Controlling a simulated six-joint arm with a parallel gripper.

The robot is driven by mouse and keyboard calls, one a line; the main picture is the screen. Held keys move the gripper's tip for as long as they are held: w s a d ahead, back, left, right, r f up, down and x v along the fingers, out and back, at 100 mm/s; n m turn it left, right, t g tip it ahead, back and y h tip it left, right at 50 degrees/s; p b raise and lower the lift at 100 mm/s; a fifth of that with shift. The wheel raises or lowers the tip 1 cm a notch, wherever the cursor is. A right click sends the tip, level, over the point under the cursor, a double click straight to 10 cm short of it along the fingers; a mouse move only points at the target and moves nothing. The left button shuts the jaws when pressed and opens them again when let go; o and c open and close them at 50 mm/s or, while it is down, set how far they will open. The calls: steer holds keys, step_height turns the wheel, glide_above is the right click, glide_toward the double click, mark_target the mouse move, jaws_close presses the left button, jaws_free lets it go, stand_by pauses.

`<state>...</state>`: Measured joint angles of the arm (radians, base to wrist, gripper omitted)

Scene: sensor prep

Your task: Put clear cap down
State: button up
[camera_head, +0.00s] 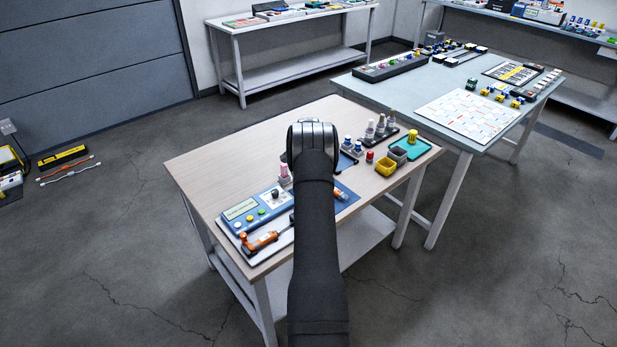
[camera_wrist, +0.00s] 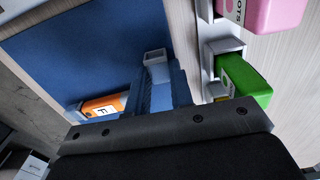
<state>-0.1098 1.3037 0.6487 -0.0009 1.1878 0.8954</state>
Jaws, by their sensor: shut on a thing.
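My gripper (camera_wrist: 155,78) shows in the wrist view with its blue-grey fingers shut on a small pale grey, see-through piece, which looks like the clear cap (camera_wrist: 154,57). The cap is over the blue mat (camera_wrist: 85,45), near its edge; I cannot tell whether it touches the mat. An orange-bodied sensor (camera_wrist: 103,106) with a white label lies on the mat, left of the fingers and partly hidden by the gripper body. In the head view my arm hides the fingertips and the cap; the orange piece (camera_head: 337,188) shows just right of the arm.
In the wrist view, a green bottle (camera_wrist: 244,80) and a pink bottle (camera_wrist: 275,12) sit in a rack close right of the fingers. In the head view, a blue meter (camera_head: 243,212), an orange-handled tool (camera_head: 262,243) and a yellow bin (camera_head: 386,167) stand on the wooden table (camera_head: 225,160).

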steer(key=shift+f, duration=0.15)
steer(key=o, duration=0.7)
steer(key=shift+o, duration=0.2)
step_height(320, 180, up, 12)
steer(key=shift+r, duration=0.2)
